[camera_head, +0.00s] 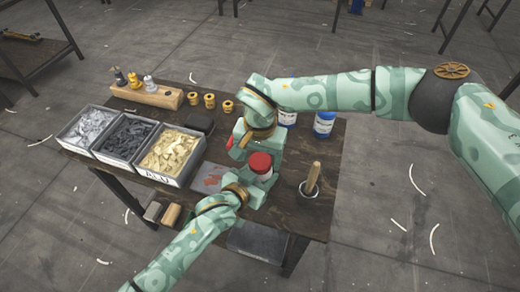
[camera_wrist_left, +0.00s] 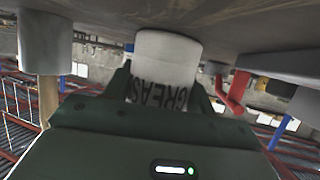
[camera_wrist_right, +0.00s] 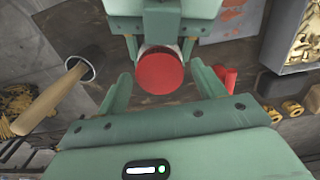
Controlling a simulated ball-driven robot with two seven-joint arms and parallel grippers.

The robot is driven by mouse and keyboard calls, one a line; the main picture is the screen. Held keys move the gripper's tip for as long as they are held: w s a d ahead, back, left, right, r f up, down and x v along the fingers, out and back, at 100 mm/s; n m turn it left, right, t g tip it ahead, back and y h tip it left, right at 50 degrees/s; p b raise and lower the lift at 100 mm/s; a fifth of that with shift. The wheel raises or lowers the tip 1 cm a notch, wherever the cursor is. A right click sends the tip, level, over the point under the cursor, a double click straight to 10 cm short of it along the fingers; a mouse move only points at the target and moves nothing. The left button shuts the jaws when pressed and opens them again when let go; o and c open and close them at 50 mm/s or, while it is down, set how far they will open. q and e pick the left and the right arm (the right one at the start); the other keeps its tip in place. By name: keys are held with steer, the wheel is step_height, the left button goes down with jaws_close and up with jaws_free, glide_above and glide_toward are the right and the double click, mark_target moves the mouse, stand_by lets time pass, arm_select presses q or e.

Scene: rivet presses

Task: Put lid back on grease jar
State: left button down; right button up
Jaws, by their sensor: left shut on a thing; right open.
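The white grease jar (camera_head: 265,178) stands upright near the front middle of the table, its GREASE lettering showing upside down in the left wrist view (camera_wrist_left: 166,75). The red lid (camera_head: 261,163) is on top of the jar; it also shows in the right wrist view (camera_wrist_right: 160,72). I cannot tell how tightly it sits. My left gripper (camera_head: 254,190) is shut on the jar's sides. My right gripper (camera_head: 258,150) is open just behind and above the lid; in the right wrist view its fingers stand on either side of the lid, apart from it.
A cup with a wooden-handled tool (camera_head: 311,182) stands to the right. Blue-labelled bottles (camera_head: 324,124) are behind. Bins (camera_head: 168,179) of small parts fill the left. A wooden block (camera_head: 147,95), brass cups (camera_head: 210,101) and a dark case (camera_head: 200,123) are at the back left.

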steer(key=c, duration=1)
steer(key=m, duration=0.5)
steer(key=shift+c, duration=0.2)
steer(key=m, duration=0.8)
steer(key=o, duration=1.1)
